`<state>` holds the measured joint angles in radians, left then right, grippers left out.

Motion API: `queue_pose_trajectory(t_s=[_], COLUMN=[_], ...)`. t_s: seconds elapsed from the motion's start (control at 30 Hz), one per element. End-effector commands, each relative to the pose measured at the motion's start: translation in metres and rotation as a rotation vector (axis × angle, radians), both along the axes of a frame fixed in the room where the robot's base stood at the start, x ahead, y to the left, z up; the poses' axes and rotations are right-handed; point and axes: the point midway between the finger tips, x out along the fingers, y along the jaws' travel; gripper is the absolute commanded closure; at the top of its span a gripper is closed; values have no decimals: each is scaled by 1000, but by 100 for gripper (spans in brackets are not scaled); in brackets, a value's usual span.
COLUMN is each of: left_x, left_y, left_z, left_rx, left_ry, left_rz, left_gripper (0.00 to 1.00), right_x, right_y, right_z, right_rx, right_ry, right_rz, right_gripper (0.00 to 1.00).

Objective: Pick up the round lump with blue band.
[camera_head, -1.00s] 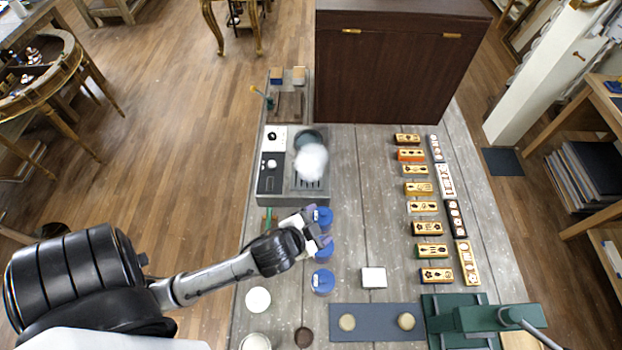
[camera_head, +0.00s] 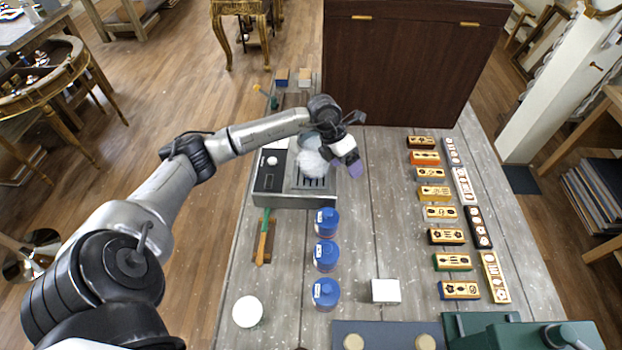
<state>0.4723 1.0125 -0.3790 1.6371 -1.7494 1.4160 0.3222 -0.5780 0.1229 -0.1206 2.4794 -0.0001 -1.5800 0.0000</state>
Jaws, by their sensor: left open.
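Two round tan lumps lie on the dark blue-grey mat (camera_head: 388,328) at the bottom edge of the head view: a left lump (camera_head: 354,342) and a right lump (camera_head: 426,342). Both are partly cut off by the frame, and I cannot make out a blue band on either. My left gripper (camera_head: 352,160) is open, pointing down beside the steaming pot on the grey stove unit. It is far from the mat and holds nothing that I can see. My right gripper is not in view.
The grey stove unit (camera_head: 280,200) carries a pot (camera_head: 310,141) with white steam. Several blue jars (camera_head: 326,257), a white block (camera_head: 385,291) and a white disc (camera_head: 247,311) stand nearer. Rows of stamped blocks (camera_head: 442,213) lie right. A dark cabinet (camera_head: 410,70) stands behind.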

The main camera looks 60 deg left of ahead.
Motion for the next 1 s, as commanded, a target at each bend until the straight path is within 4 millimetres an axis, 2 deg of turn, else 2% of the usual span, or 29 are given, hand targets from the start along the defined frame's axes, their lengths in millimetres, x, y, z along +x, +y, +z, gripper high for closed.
queue_pose_trajectory(t_s=[0.03,0.1,0.2,0.3,0.47,0.8,1.0], left_x=[-3,-11,-21,-28,-33,-33,-33], left_y=[26,56,87,106,117,116,117], left_z=[-1,3,10,15,3,-51,-65], left_rx=[82,178,274,333,366,365,366], left_ry=[46,112,186,234,268,268,265], left_rz=[23,55,99,130,149,148,148], left_gripper=[19,19,19,19,19,19,19], right_x=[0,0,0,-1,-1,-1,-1], right_y=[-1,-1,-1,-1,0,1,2], right_z=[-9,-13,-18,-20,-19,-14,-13], right_rx=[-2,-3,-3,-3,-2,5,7], right_ry=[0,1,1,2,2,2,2], right_rz=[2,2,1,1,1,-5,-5], right_gripper=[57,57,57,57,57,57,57])
